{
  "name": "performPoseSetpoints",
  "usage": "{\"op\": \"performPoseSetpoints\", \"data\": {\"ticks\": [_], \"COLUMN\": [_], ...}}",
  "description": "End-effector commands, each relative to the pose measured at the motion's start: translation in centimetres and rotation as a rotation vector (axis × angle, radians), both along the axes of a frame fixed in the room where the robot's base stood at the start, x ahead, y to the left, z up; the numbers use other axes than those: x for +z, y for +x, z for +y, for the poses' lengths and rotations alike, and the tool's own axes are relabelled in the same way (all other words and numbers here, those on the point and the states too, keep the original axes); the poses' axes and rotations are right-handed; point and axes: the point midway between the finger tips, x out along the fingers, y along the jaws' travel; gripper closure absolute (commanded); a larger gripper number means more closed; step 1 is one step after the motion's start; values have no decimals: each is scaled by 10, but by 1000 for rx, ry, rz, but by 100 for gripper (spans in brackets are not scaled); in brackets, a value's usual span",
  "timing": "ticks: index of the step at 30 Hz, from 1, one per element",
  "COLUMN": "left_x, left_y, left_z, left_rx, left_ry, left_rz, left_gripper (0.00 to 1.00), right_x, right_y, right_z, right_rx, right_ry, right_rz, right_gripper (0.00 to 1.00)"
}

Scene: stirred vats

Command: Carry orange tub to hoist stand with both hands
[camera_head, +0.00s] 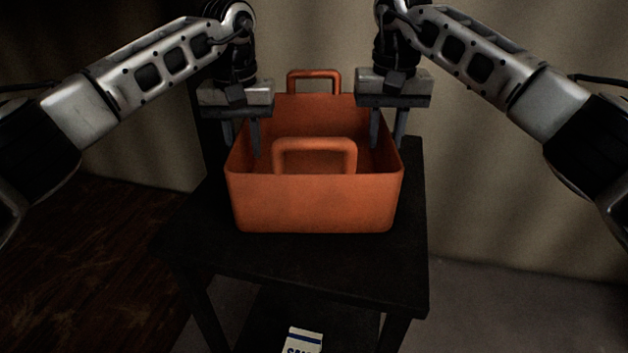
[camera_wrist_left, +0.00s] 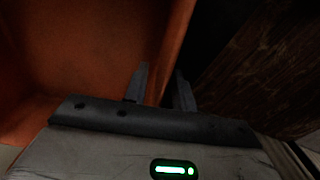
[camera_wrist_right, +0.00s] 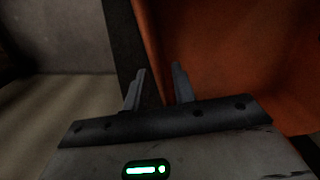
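The orange tub (camera_head: 315,205) stands upright on a dark stand, with a raised handle at its near end and another at its far end. Its inside looks empty where I can see it. My left gripper (camera_head: 242,146) points down over the tub's left wall, one finger inside and one outside. My right gripper (camera_head: 387,143) straddles the right wall in the same way. In the left wrist view the fingers (camera_wrist_left: 160,86) are apart with the tub's wall (camera_wrist_left: 172,50) between them. The right wrist view shows the fingers (camera_wrist_right: 159,82) apart around the other wall (camera_wrist_right: 150,45).
The dark stand (camera_head: 330,272) has some bare top in front of the tub. A white box with blue lettering (camera_head: 302,341) sits low beneath it. A dark wooden surface (camera_head: 85,250) lies at the left. A pale wall is behind, and grey floor shows at the right.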

Motion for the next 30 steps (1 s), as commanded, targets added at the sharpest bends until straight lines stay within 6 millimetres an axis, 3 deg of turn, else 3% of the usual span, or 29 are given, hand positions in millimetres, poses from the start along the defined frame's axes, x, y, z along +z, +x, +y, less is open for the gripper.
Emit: {"op": "performPoseSetpoints", "data": {"ticks": [7, 21, 30], "left_x": [14, 105, 120], "left_y": [0, 0, 0], "left_z": [-1, -1, -1], "left_rx": [-1, 1, -1], "left_ry": [-2, 1, 0], "left_rz": [-2, -2, 0], "left_gripper": [74, 74, 74], "right_x": [0, 0, 12], "right_y": [0, 0, 0], "right_z": [1, 1, 2], "right_rx": [2, 3, 3], "right_ry": [1, 2, 1], "right_rz": [-1, -1, -4], "right_gripper": [74, 74, 74]}}
